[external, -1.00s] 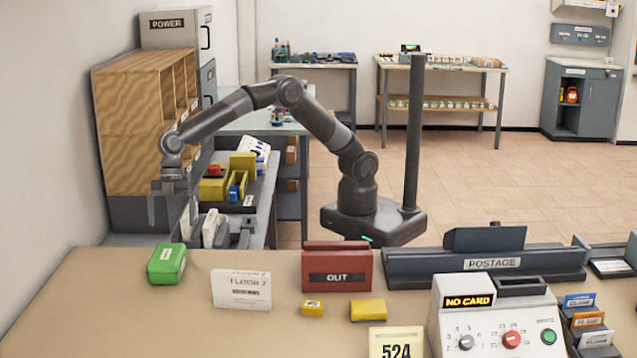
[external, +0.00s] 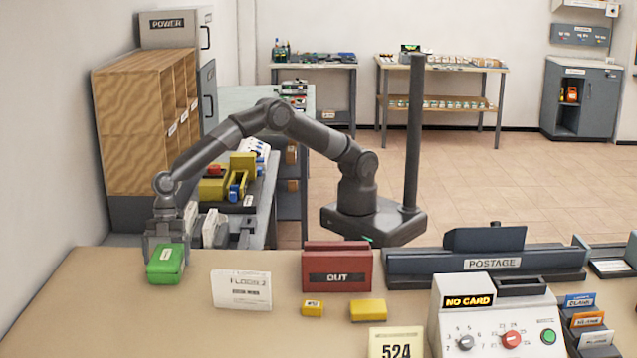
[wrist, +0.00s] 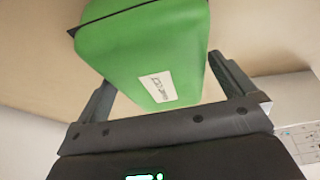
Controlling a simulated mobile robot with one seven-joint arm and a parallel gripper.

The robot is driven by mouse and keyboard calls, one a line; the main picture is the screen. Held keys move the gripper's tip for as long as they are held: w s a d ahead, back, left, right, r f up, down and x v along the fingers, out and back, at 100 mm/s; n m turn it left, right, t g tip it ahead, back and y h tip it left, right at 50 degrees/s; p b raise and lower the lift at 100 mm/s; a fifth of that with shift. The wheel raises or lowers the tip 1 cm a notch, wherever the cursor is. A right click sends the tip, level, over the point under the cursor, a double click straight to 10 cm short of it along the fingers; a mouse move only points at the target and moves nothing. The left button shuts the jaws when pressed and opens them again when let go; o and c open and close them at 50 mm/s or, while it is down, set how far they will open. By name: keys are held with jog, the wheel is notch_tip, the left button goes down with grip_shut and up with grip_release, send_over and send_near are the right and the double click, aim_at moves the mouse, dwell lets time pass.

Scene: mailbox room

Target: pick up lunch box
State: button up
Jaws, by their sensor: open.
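The lunch box is a green rounded box with a white label. It sits on the tan counter (external: 120,310) near its left end in the external view (external: 166,265). In the wrist view the lunch box (wrist: 150,50) fills the upper middle, between my two fingers. My gripper (external: 165,250) is low at the far side of the box, with its fingers apart. In the wrist view my gripper (wrist: 165,85) shows one finger on each side of the box. A gap shows at the right finger; contact at the left finger is hard to tell.
A white sign (external: 241,290) stands to the right of the lunch box. A red OUT tray (external: 337,268) and small yellow boxes (external: 368,310) are farther right. A wooden cubby shelf (external: 140,130) stands behind on the left. The counter left of the lunch box is clear.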

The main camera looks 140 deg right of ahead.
jog(key=shift+w+a+f, duration=0.2)
jog(key=shift+f, duration=0.35)
jog(key=shift+c, duration=0.2)
jog(key=c, duration=0.9)
